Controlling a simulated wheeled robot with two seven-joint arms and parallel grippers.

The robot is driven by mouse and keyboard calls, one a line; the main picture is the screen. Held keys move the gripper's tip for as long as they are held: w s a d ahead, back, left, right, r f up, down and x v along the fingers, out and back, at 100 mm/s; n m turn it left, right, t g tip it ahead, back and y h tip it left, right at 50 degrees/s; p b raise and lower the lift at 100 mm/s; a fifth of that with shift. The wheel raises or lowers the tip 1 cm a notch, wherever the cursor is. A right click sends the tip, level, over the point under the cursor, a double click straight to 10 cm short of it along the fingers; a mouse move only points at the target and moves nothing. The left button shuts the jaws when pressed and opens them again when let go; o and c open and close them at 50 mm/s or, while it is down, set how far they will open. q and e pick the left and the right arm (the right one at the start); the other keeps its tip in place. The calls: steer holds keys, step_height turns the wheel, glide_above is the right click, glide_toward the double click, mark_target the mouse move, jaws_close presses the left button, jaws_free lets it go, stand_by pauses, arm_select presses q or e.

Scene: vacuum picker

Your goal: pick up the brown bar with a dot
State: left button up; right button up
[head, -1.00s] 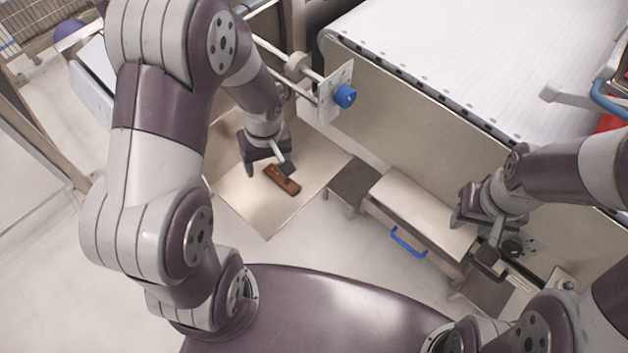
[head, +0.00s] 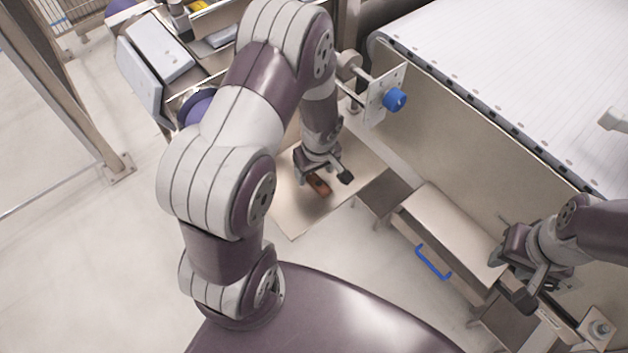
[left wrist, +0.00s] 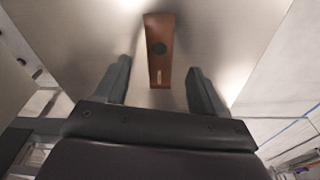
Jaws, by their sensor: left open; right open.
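The brown bar (head: 319,185) lies on a flat metal plate (head: 292,219), partly hidden under my left gripper (head: 326,180) in the head view. In the left wrist view the brown bar (left wrist: 160,50) shows a dark round dot and a small pale mark. It lies lengthwise ahead of my open left gripper (left wrist: 158,82), its near end between the two fingertips, with a gap on each side. My right gripper (head: 512,280) is open and empty, near the metal box with the blue handle.
The metal box (head: 452,230) with a blue handle (head: 433,262) stands right of the plate. A white conveyor belt (head: 500,60) is at the upper right. A blue knob (head: 395,99) on a bracket sits close to my left forearm. Open floor lies at the left.

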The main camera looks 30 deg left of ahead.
mark_target(314, 180)
arm_select(q)
step_height(314, 180, down, 3)
steer(key=shift+w+a+r, duration=0.1)
steer(key=shift+a+r, duration=0.05)
steer(key=shift+r, duration=0.15)
steer(key=c, duration=1.2)
steer(key=shift+c, duration=0.2)
